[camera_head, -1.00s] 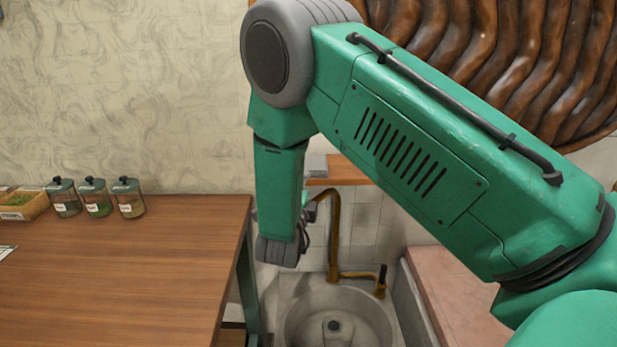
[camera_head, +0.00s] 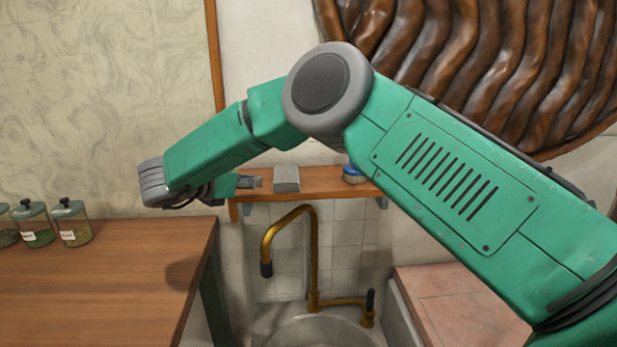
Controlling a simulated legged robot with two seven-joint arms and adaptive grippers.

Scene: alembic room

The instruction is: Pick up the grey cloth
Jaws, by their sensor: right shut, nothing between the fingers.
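A grey, block-shaped folded thing, which looks like the grey cloth (camera_head: 286,178), lies on the small wooden shelf above the sink. My right arm comes in from the right, bends at the elbow and folds back at the wrist. My right gripper (camera_head: 252,182) is small in view, just left of the grey cloth. It is shut and empty, pointing right toward the cloth. A small gap seems to separate them, but the depth is hard to tell. My left gripper is not in view.
The wooden shelf (camera_head: 325,184) also bears a blue round container (camera_head: 352,174). A brass tap (camera_head: 313,255) rises below it over the grey sink (camera_head: 320,334). A wooden table (camera_head: 100,275) with jars (camera_head: 72,222) stands at left. A pinkish counter (camera_head: 455,300) is at right.

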